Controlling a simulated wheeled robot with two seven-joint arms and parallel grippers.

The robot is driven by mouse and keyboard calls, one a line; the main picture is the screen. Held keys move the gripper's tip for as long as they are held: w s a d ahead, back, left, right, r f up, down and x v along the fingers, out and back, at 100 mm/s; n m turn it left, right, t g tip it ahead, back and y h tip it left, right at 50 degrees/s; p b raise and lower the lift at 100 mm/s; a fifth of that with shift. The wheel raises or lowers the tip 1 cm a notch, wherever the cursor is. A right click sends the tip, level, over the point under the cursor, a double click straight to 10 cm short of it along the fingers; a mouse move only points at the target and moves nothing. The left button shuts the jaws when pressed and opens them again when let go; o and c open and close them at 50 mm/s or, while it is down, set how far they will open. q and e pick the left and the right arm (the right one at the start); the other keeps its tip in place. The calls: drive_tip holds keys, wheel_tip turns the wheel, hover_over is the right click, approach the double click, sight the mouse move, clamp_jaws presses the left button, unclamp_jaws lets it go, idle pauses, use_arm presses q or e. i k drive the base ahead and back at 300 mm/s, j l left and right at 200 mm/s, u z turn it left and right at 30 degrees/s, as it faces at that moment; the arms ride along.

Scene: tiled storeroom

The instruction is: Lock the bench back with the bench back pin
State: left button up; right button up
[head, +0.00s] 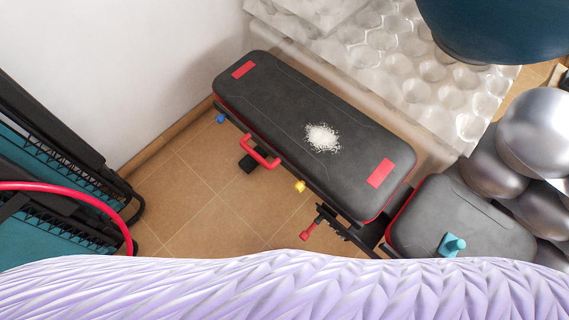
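The weight bench's long black back pad (300,115) lies diagonally across the middle of the head view, with a red patch near each end. The black seat pad (430,208) sits at its lower right end. A red-ended pin or knob (309,231) sticks out from the frame beside the joint. A yellow knob (300,186), a red handle (262,152) and a blue knob (221,118) show along the pad's near side. I cannot tell for sure which of these is the bench back pin, or whether it is engaged. Neither gripper is in view.
White shredded stuff (322,138) lies on the back pad; a teal piece (452,245) lies on the seat. A lavender ridged surface (280,290) covers the bottom edge. Silver balls (538,134) stand right, folded black-and-teal equipment (60,170) left. Tiled floor (190,205) is clear between.

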sight(304, 236)
drive_tip(key=k+z, duration=0.15)
drive_tip(key=z, duration=0.3)
drive_tip(key=k+z, duration=0.15)
drive_tip(key=z, duration=0.35)
drive_tip(key=k+z, duration=0.15)
drive_tip(key=z, duration=0.3)
drive_tip(key=k+l+u, duration=0.15)
drive_tip(key=u, duration=0.35)
drive_tip(key=k+l+u, duration=0.1)
drive_tip(key=k+u, duration=0.15)
drive_tip(key=u, duration=0.25)
